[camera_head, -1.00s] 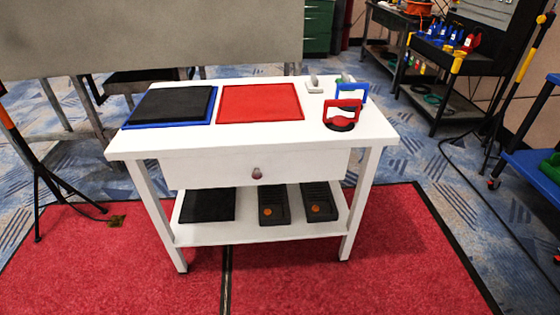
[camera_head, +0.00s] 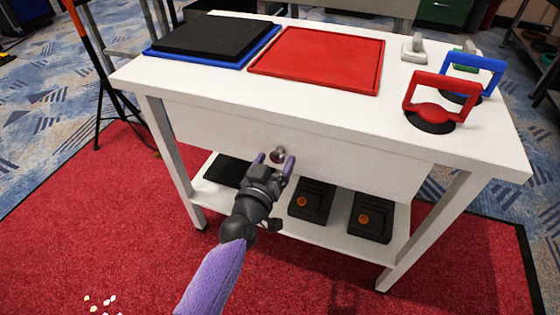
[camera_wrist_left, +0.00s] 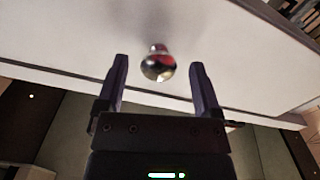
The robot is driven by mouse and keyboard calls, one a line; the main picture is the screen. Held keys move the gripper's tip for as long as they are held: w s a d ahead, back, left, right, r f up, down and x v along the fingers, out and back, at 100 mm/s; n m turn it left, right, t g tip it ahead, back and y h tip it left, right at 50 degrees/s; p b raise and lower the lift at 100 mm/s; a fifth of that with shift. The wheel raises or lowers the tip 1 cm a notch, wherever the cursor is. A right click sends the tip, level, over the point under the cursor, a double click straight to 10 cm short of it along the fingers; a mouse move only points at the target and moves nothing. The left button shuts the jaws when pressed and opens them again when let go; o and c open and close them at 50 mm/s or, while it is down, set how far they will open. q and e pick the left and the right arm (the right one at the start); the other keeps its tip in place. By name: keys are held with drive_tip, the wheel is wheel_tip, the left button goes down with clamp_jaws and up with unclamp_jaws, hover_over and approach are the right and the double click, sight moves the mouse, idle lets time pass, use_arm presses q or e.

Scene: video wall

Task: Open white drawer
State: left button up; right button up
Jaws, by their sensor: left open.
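The white drawer (camera_head: 350,158) is closed under the top of a white table. Its round metal knob (camera_head: 277,155) is on the front. My left gripper (camera_head: 275,161) is open just in front of the drawer, close to the knob. In the left wrist view, the shiny knob (camera_wrist_left: 158,66) appears between the two spread fingers (camera_wrist_left: 158,80), near their tips, and neither finger visibly touches it. The drawer front (camera_wrist_left: 230,70) fills the area behind the knob. My right gripper does not show.
On the white tabletop (camera_head: 220,85) are a black panel (camera_head: 205,35) on a blue tray, a red tray (camera_head: 320,60), and red (camera_head: 440,97) and blue (camera_head: 480,66) suction handles. The lower shelf (camera_head: 280,215) holds black boxes (camera_head: 312,202).

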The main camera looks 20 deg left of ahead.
use_arm(q)
drive_tip(key=shift+w, duration=0.75)
clamp_jaws()
